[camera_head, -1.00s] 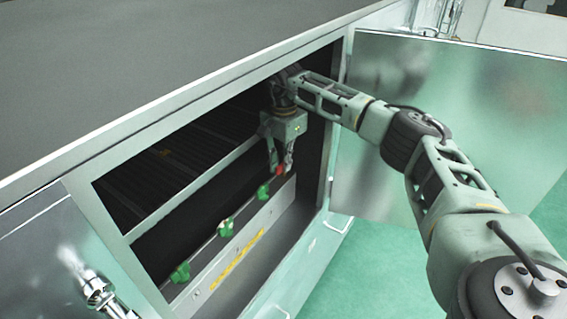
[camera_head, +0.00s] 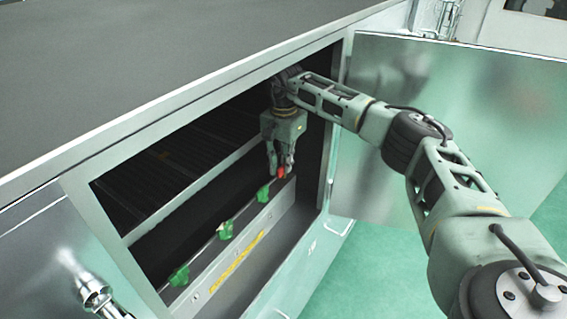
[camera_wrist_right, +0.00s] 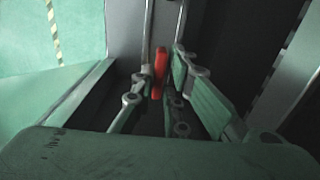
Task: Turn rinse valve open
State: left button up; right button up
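A valve with a red handle (camera_head: 281,173) sits at the far right end of a row inside the open cabinet. My right gripper (camera_head: 281,168) reaches down into the cabinet, with its fingers on either side of the red handle. In the right wrist view the red handle (camera_wrist_right: 160,73) stands upright between the two fingertips (camera_wrist_right: 161,68), with narrow gaps beside it. The fingers look apart, not clamped. Several green valve handles (camera_head: 226,230) line up to the left. I cannot read a label naming the rinse valve.
The cabinet's right door (camera_head: 440,110) stands open behind my right arm. Another metal panel (camera_head: 60,245) is at the left, with a shiny metal fitting (camera_head: 95,290) near it. The cabinet frame (camera_head: 335,130) is close to my right wrist. The green floor (camera_head: 370,265) is clear.

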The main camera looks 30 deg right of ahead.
jog(key=shift+o, duration=1.4)
notch_tip(320, 180, up, 7)
jog(key=shift+r, duration=0.2)
